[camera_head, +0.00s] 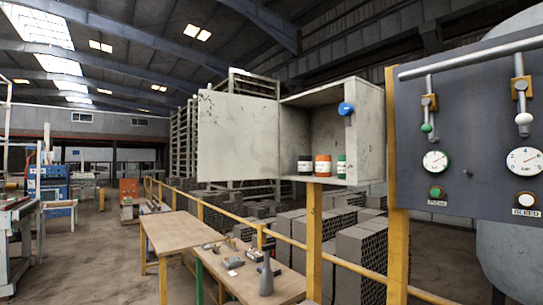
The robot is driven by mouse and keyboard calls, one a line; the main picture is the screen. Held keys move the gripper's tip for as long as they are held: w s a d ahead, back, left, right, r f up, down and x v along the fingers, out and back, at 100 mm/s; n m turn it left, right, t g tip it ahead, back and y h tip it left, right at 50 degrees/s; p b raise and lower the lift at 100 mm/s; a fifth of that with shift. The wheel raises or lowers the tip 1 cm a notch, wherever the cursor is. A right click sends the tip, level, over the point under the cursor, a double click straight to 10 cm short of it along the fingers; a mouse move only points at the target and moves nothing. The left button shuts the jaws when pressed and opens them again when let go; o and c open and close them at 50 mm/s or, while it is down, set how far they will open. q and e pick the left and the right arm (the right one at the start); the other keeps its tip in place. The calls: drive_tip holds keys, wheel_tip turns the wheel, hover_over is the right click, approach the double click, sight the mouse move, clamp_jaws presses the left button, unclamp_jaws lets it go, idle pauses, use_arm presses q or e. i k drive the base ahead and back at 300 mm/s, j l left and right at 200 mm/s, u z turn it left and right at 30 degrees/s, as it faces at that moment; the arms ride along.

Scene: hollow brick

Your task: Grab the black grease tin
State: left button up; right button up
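The black grease tin (305,164), dark with a white label, stands upright on the floor of an open grey wall cabinet (362,128). It is the leftmost of three tins. An orange tin (323,165) stands to its right, and a green tin (341,166) stands at the far right near the cabinet's side wall. The cabinet door (238,137) is swung wide open to the left. Neither of my grippers is in view.
A blue round knob (346,109) shows at the cabinet's upper right. A gauge panel (465,130) with levers stands at right. Below are a wooden bench (225,258) with small tools, a yellow rail (345,264) and stacked blocks (360,245). Space before the tins looks clear.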

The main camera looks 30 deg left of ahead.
sight(304, 162)
drive_tip(key=i+j+z, duration=0.2)
drive_tip(key=j, duration=0.55)
drive_tip(key=j+z, duration=0.2)
drive_tip(key=j, duration=0.55)
drive_tip(key=j+z, duration=0.15)
drive_tip(key=j, duration=0.65)
drive_tip(key=j+z, duration=0.2)
drive_tip(key=j, duration=0.6)
drive_tip(key=j+z, duration=0.2)
drive_tip(key=j, duration=0.6)
drive_tip(key=k+j+z, duration=0.2)
drive_tip(key=j, duration=0.55)
